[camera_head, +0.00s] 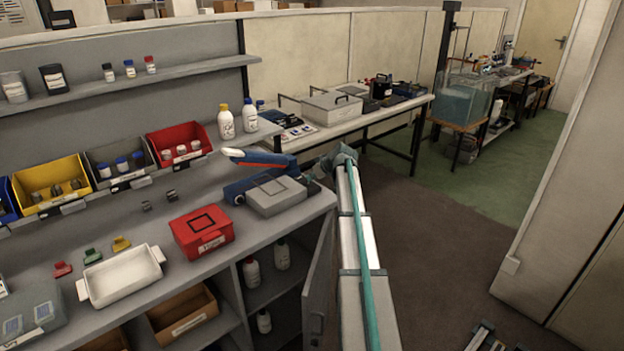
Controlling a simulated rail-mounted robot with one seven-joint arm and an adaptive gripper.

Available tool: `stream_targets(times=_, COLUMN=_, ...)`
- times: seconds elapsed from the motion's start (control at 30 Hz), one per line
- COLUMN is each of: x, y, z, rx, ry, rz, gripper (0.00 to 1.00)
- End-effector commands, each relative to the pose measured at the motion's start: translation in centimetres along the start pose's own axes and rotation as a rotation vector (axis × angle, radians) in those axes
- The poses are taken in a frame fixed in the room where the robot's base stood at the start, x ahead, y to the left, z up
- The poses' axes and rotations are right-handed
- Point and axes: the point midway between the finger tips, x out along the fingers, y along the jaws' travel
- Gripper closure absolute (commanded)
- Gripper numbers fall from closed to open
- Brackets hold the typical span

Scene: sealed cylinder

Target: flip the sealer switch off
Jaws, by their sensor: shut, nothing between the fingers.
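The sealer (236,191) is a low blue device at the right end of the grey workbench. Its long blue lever arm (258,157) with a red-orange strip is raised above the body. The switch is too small or hidden to make out. My arm reaches up from the bottom of the view, and my gripper (313,178) is at the right end of the sealer, close to it. The fingers are small and partly hidden by the wrist. The gripper is shut and holds nothing. I cannot tell whether it touches the sealer.
A grey box (276,196) sits in front of the sealer. A red case (203,231) and white tray (124,275) stand to the left. Coloured bins (180,146) line the back, below a shelf with bottles. A cabinet door (318,285) hangs open beside my arm.

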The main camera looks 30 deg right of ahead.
Motion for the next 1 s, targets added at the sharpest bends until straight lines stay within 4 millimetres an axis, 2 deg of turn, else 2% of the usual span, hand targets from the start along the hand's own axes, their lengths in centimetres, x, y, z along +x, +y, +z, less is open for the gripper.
stream_targets(times=0.2, x=-2.8, y=-0.4, z=-2.5, rx=-0.004, ry=0.002, rz=-0.001, gripper=1.00)
stream_targets(times=0.3, x=-4.7, y=-0.5, z=-1.6, rx=-0.003, ry=0.002, rz=0.000, gripper=1.00)
stream_targets(times=0.6, x=-10.3, y=-0.4, z=-0.8, rx=-0.003, ry=0.002, rz=-0.001, gripper=1.00)
stream_targets(times=0.8, x=-12.1, y=-0.4, z=-0.8, rx=-0.003, ry=0.001, rz=-0.003, gripper=1.00)
stream_targets(times=1.0, x=-12.4, y=-0.3, z=-0.8, rx=-0.003, ry=0.000, rz=-0.003, gripper=1.00)
